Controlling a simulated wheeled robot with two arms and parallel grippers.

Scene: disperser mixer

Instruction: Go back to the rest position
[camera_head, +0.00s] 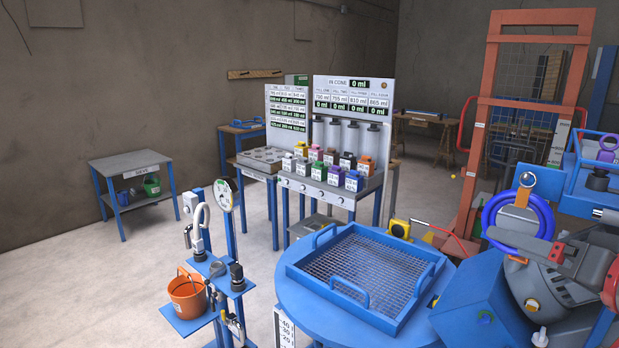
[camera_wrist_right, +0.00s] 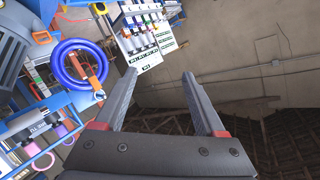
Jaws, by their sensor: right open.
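My right gripper (camera_head: 545,246) is at the right of the head view, in front of the dark grey machine and near the blue ring (camera_head: 488,222). In the right wrist view the gripper (camera_wrist_right: 160,76) has its two grey fingers spread apart. Nothing is between them. The blue ring also shows in the wrist view (camera_wrist_right: 62,72), left of the fingers and apart from them. My left gripper is in neither view.
A blue tray with a mesh floor (camera_head: 291,272) lies on the round blue table (camera_head: 300,312). An orange bucket (camera_head: 187,298) sits on a blue stand at left. A dispenser rack (camera_head: 320,186) with coloured containers stands behind. An orange frame (camera_head: 481,120) stands at right.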

